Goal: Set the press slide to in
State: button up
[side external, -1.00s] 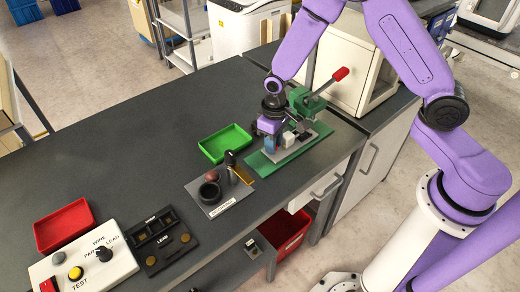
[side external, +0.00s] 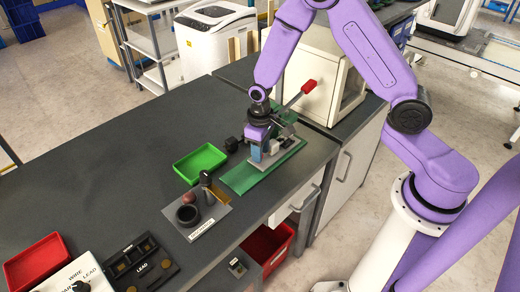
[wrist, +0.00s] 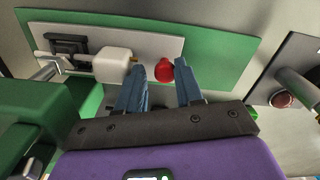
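The press stands on a green base (side external: 240,180) near the right end of the bench, with a raised lever ending in a red handle (side external: 309,87). In the wrist view the green base (wrist: 225,50) carries a grey plate (wrist: 165,45), a white block (wrist: 112,62) and a small red knob (wrist: 164,70). My gripper (wrist: 162,72) is down at the press, its blue fingers apart on either side of the red knob. A gap shows left of the knob; I cannot tell whether the right finger touches it. In the side view my gripper (side external: 257,152) hides part of the press, and the slide's position is unclear.
A green tray (side external: 200,163) and a grey fixture with a black ring (side external: 188,215) stand left of the press. A red tray (side external: 37,262), a black block panel (side external: 141,264) and a white control box (side external: 88,284) are farther left. A cabinet (side external: 322,84) stands behind.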

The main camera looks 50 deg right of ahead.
jog(key=shift+r, duration=0.1)
notch_tip(320, 180, up, 17)
jog(key=shift+r, duration=0.15)
dwell(0.5)
jog(key=shift+s, duration=0.1)
jog(key=s+d+r+n, duration=0.1)
jog(key=s+n, duration=0.8)
jog(key=s, duration=1.7)
jog(key=shift+s+d+r, duration=0.15)
jog(key=shift+s+r, duration=0.1)
jog(key=shift+s, duration=0.05)
